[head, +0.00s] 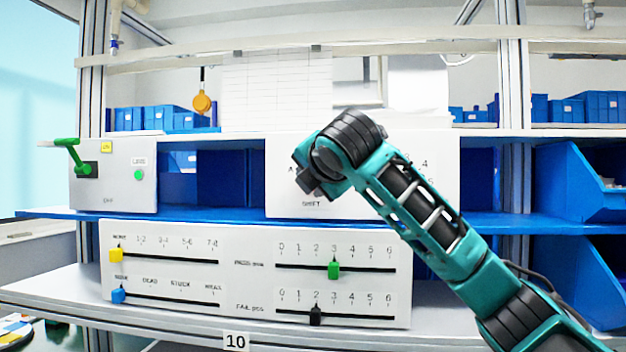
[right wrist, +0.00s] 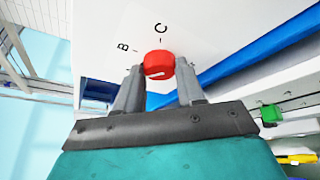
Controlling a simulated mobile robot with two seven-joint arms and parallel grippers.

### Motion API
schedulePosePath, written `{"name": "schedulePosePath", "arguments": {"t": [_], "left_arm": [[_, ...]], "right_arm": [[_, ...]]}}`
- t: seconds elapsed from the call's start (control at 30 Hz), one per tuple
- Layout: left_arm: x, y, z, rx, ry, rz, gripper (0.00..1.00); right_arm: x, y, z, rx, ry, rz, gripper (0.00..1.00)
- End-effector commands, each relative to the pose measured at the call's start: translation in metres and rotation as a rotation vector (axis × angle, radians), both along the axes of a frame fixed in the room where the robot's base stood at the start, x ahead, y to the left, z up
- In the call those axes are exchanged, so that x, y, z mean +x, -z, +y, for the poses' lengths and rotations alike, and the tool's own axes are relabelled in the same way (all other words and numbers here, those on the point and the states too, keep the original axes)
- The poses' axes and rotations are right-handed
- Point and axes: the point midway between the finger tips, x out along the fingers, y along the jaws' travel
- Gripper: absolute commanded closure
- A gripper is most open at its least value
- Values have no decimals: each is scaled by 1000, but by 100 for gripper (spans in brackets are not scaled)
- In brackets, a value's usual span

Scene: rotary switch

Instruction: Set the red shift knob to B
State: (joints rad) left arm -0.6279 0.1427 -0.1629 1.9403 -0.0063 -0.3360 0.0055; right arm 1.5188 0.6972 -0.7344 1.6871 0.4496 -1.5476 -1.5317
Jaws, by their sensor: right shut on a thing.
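The red shift knob (right wrist: 158,64) shows in the right wrist view, in front of a white panel. My right gripper (right wrist: 160,72) has one finger on each side of it and is shut on it. The marks B (right wrist: 123,46) and C (right wrist: 160,28) are printed on the panel beyond the knob. Which mark the knob points to cannot be told. In the head view my right arm and gripper (head: 312,178) cover the knob on the white SHIFT panel (head: 285,200); an A and a 4 show beside the arm. My left gripper is not in view.
Below is a slider panel (head: 240,240) with yellow, blue, green and black sliders. At the left is a box (head: 115,195) with a green lever (head: 72,155) and a green button. Blue bins (head: 580,185) stand at the right.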

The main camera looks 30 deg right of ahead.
Motion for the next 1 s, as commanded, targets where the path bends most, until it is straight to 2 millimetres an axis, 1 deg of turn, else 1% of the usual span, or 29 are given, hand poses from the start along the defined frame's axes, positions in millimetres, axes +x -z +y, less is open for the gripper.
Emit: {"name": "schedulePosePath", "arguments": {"t": [0.7,1.0], "left_arm": [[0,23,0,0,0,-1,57],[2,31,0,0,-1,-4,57]], "right_arm": [[-1,10,-1,510,-1,-385,92],[-1,11,-1,659,0,-499,92]]}}
